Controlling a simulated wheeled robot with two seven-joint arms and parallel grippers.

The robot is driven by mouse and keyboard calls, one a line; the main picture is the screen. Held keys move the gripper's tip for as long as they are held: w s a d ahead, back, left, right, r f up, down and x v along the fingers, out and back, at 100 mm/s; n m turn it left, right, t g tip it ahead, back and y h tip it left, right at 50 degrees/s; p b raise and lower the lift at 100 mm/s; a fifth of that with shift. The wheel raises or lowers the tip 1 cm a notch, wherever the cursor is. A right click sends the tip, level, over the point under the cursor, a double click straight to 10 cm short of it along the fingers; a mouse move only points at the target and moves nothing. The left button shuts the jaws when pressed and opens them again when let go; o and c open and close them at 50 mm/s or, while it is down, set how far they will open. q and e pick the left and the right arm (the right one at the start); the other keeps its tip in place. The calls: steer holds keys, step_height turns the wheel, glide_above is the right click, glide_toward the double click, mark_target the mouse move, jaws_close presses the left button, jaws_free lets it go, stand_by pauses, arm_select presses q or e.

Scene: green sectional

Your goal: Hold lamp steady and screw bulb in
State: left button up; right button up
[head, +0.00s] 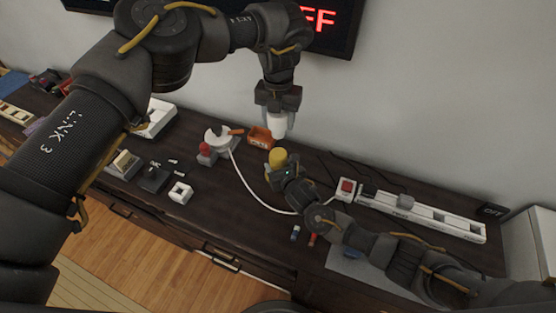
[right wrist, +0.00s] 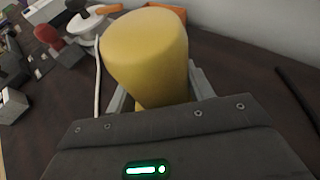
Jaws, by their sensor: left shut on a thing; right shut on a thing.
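My left gripper (head: 278,108) points down in the upper middle of the head view. It is shut on a white rounded piece (head: 278,126), held above the desk. My right gripper (head: 280,168) is below it, shut on a yellow rounded piece (head: 278,156). The yellow piece also shows large in the right wrist view (right wrist: 147,50), standing up between the fingers. The white piece is above the yellow one in the head view; their exact gap is unclear. I cannot tell for sure which pieces are the lamp and the bulb.
A white round item (head: 217,133) and a red-topped grey block (head: 205,150) stand left of the grippers. An orange bin (head: 261,137) is behind. A white cord (head: 245,185) curves across the dark desk. A power strip (head: 420,214) lies at right.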

mark_target(279, 135)
arm_select(q)
steer(key=shift+f, duration=2.4)
steer(key=shift+f, duration=0.9)
steer(key=shift+f, duration=0.55)
